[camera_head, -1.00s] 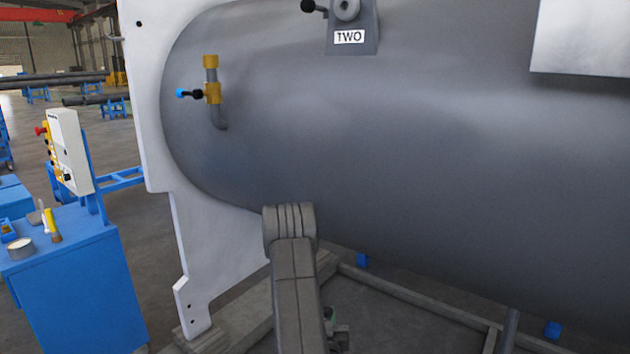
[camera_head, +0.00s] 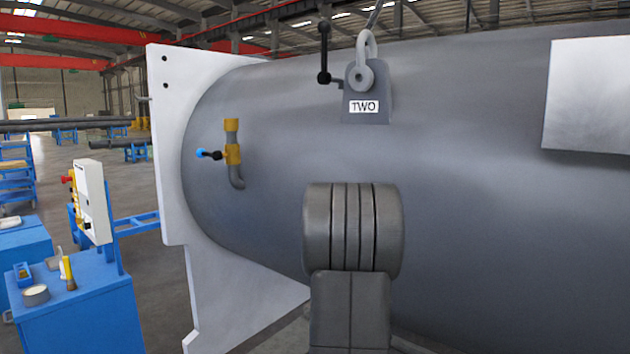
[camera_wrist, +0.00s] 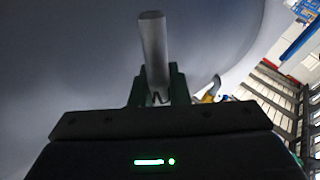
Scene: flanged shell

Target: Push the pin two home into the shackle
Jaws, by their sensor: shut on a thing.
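The shackle (camera_head: 366,48) is a grey bow upright at the lug marked TWO (camera_head: 372,107), high on the grey shell. Its round eye faces me in the head view. A black bar with rounded ends (camera_head: 324,58) stands left of the lug, with a short stem toward it; it appears to be the pin's handle. How deep the pin sits is not clear. In the wrist view my gripper (camera_wrist: 158,92) is shut on a grey rod (camera_wrist: 153,45) that points up, away from the palm. My gripper is out of sight in the head view.
The grey shell (camera_head: 480,190) fills the right side, with a white end plate (camera_head: 172,150) at its left. A yellow valve (camera_head: 232,154) with a blue-tipped handle sticks out of the shell. A pale plate (camera_head: 590,95) is at upper right. A blue cabinet (camera_head: 85,315) stands at lower left.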

